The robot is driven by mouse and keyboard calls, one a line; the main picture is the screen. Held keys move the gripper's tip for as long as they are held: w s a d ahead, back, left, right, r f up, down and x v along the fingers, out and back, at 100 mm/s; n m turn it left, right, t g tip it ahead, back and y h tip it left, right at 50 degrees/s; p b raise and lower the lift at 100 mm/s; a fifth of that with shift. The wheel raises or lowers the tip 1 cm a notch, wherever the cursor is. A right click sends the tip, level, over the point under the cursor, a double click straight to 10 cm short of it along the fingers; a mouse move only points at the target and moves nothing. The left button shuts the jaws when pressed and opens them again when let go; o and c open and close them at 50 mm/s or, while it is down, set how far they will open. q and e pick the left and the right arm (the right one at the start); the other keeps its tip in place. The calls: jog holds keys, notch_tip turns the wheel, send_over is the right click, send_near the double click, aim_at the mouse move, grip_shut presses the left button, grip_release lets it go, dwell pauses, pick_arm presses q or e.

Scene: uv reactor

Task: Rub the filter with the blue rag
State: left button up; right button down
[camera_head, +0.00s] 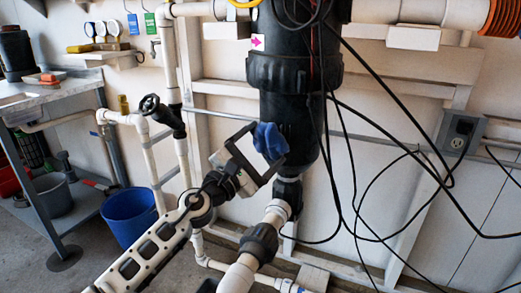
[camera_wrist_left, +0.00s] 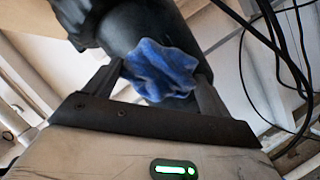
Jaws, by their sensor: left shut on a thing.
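The filter is a large black cylinder (camera_head: 291,110) standing upright in the middle of the head view, on white pipework. My left gripper (camera_head: 270,150) is in front of its lower part, shut on the crumpled blue rag (camera_head: 269,141). In the left wrist view the blue rag (camera_wrist_left: 161,70) sits between the two fingers (camera_wrist_left: 158,82), with the dark filter body (camera_wrist_left: 145,25) right behind it. The rag appears to lie against the filter, but contact is hard to tell. My right gripper is in neither view.
Several loose black cables (camera_head: 400,150) hang right of the filter. White pipes (camera_head: 180,110) with a black valve (camera_head: 163,112) stand at left. A blue bucket (camera_head: 129,217) and a metal workbench (camera_head: 45,100) are farther left. An outlet box (camera_head: 459,134) is at right.

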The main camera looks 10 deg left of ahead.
pick_arm(q)
jog(key=shift+w, duration=0.2)
dwell(0.3)
jog(key=shift+w+d+b, duration=0.25)
jog(key=shift+w+b, duration=0.55)
jog(key=shift+w, duration=0.05)
jog(key=shift+d, duration=0.1)
